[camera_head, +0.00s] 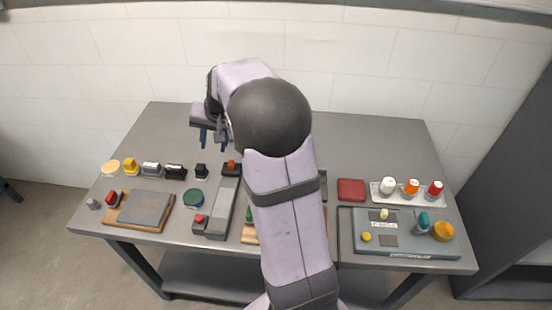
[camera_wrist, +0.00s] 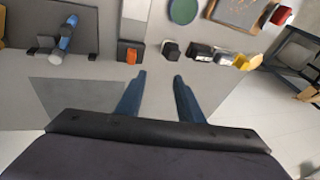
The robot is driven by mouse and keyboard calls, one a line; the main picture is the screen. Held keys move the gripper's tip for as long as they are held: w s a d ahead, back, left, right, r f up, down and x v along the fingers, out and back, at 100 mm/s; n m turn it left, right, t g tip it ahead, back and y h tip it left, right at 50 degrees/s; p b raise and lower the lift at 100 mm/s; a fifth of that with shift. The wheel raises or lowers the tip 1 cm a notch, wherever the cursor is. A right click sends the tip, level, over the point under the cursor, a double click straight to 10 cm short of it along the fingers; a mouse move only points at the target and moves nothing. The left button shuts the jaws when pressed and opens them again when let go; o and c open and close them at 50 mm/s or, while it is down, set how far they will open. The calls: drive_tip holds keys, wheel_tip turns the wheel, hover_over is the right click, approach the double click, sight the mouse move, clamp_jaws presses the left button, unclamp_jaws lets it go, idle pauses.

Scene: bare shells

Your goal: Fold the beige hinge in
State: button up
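I cannot make out a beige hinge for certain in either view; my arm hides part of the table's middle in the head view. A small pale beige piece (camera_head: 384,213) stands on the grey panel (camera_head: 405,248) at the right, but I cannot tell whether it is a hinge. My gripper (camera_head: 212,141) hangs above the back left part of the table. In the wrist view my gripper (camera_wrist: 160,78) shows two blue fingers apart, with nothing between them. Its tips are near a black block (camera_wrist: 171,49) in that picture, apart from it.
A wooden board with a grey plate (camera_head: 145,208) lies at the left. A long grey fixture (camera_head: 225,200) and a green disc (camera_head: 193,198) are beside it. Small blocks line the left back. A dark red block (camera_head: 351,190) and a bottle tray (camera_head: 405,200) are right. The back strip is bare.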

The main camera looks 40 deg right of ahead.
drive_tip(key=s+d+g+p, duration=0.1)
drive_tip(key=s+d, duration=0.4)
drive_tip(key=s, duration=0.1)
drive_tip(key=s+d+f+g+p, duration=0.1)
drive_tip(key=s+d+g, duration=0.1)
drive_tip(key=s+d, duration=0.4)
drive_tip(key=s+d+g+p, duration=0.1)
drive_tip(key=s+d, duration=0.5)
drive_tip(key=s, duration=0.1)
drive_tip(key=shift+s+d+f+m, duration=0.25)
drive_tip(key=shift+m, duration=0.05)
drive_tip(key=shift+w+f+p, duration=0.1)
drive_tip(key=shift+f+p, duration=0.85)
drive_tip(key=shift+f, duration=2.75)
clamp_jaws()
